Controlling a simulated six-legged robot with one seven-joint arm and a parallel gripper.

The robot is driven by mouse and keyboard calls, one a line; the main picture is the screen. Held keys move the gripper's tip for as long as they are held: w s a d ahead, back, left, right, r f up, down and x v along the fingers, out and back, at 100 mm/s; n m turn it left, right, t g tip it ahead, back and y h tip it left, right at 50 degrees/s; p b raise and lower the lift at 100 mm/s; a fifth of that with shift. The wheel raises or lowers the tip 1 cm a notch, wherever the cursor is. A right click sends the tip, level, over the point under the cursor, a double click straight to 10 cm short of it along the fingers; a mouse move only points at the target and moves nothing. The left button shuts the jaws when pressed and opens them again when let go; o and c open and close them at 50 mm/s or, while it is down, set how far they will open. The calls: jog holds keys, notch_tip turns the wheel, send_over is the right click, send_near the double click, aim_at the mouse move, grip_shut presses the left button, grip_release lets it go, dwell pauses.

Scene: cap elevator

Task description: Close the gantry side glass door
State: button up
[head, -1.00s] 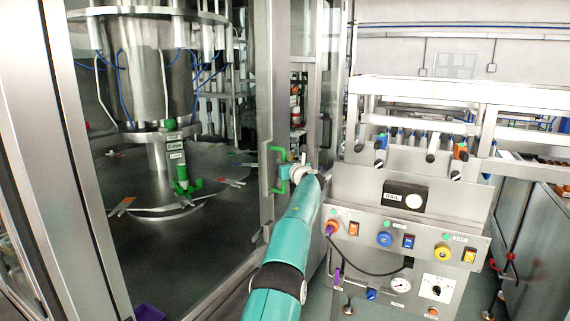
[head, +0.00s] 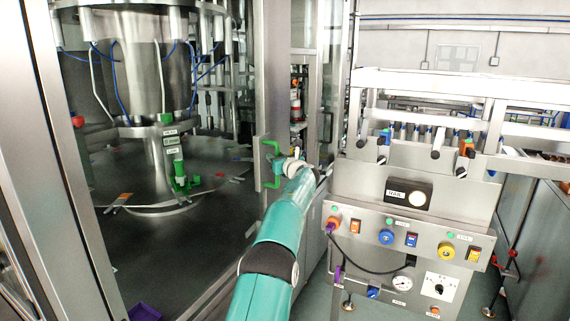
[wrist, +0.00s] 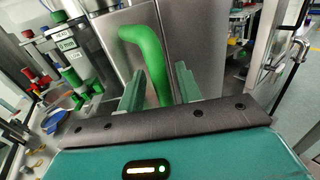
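The gantry side glass door has a metal frame (head: 272,85) and a green bar handle (head: 268,152) in the head view. Its lower edge stretches toward the left post, and the gantry inside shows beyond. In the wrist view the handle (wrist: 148,52) runs down between my two fingers. My gripper (wrist: 160,92) is open around the handle, with a gap seen beside it. In the head view my gripper (head: 280,170) is at the handle, and its fingers are partly hidden by my wrist.
A control panel (head: 410,235) with coloured knobs and a cable stands close to the right of my arm. A metal post (head: 70,170) stands at the left. Inside the gantry is a round turntable (head: 120,185) with a steel column.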

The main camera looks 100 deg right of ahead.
jog(key=v, duration=1.3)
jog(key=shift+a, duration=0.35)
